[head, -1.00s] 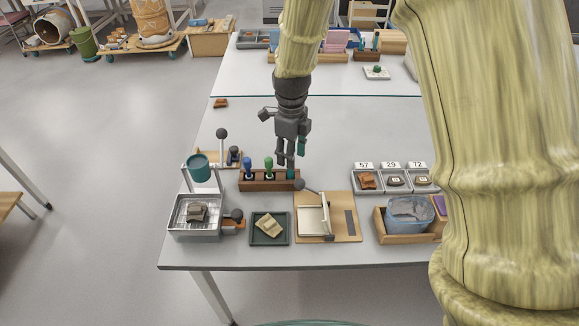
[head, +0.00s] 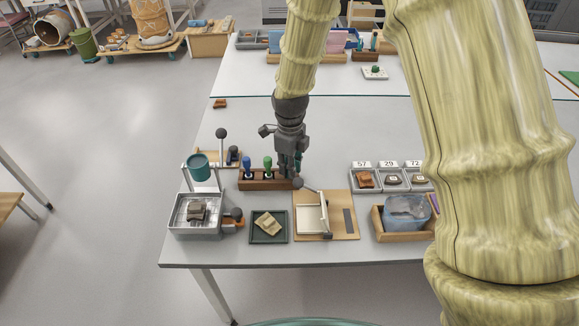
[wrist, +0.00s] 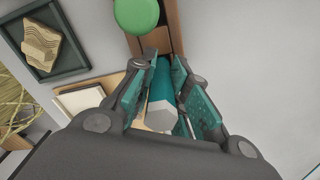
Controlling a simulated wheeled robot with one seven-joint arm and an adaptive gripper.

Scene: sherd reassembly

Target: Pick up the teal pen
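The teal pen (wrist: 161,85) stands in the right end of a brown wooden rack (head: 256,184), its pale faceted end towards the wrist camera. My gripper (wrist: 166,62) is around the upper part of the pen, with one teal-padded finger on each side. The fingers are apart, and a narrow gap shows beside the pen on the right. Whether the pads touch the pen is unclear.
A green-topped tool (head: 268,163) and a blue-topped tool (head: 247,165) stand left in the same rack. A board with a pale block (head: 312,217) and a dark green tray (head: 257,238) are in front. Numbered trays (head: 391,188) are to the right. The table behind is mostly clear.

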